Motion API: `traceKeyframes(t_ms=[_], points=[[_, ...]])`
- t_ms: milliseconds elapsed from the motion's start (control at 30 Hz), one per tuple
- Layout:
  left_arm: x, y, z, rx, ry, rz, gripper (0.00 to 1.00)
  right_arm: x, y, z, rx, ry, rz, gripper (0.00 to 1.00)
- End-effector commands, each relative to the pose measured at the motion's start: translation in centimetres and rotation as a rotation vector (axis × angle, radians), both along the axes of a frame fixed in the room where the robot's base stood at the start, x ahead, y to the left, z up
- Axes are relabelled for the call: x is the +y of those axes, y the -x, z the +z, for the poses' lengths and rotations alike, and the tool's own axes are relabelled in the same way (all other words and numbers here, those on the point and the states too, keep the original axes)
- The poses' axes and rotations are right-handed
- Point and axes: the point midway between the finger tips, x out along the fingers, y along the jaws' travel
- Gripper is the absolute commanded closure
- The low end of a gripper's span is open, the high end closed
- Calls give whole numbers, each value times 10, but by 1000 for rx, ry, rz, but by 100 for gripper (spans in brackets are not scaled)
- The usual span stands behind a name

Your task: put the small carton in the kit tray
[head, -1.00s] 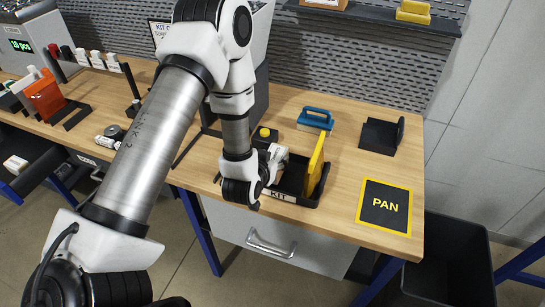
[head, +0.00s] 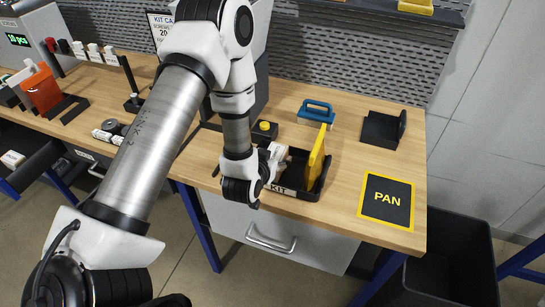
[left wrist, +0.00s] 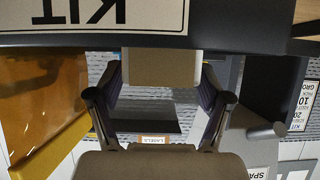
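The small carton (head: 279,151) is pale and stands at the left end of the black kit tray (head: 312,194). In the left wrist view the carton (left wrist: 162,68) sits between my left fingertips, with its far part hidden behind the tray's rim (left wrist: 230,40). My left gripper (head: 266,166) is at the tray's left end, its fingers on both sides of the carton and seemingly touching it. I cannot tell whether the carton rests on the tray floor. My right gripper is not in view.
A yellow panel (head: 317,158) stands upright in the tray, right of the carton. Behind are a black block with a yellow button (head: 265,128) and a blue-handled item (head: 316,112). A black holder (head: 382,130) and the PAN mat (head: 387,201) lie right, with bare tabletop between.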

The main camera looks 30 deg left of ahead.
Motion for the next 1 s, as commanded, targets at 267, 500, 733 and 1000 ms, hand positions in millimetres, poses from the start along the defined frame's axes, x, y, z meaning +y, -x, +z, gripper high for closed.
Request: traceKeyframes(t_ms=[267,500,733,1000], points=[[0,0,0,1,0,0,14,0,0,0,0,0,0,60],[0,-1,30,-5,1,1,14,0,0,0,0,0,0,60],[0,-1,83,-5,1,0,14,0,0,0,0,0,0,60],[0,0,100,1,0,0,14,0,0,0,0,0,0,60]])
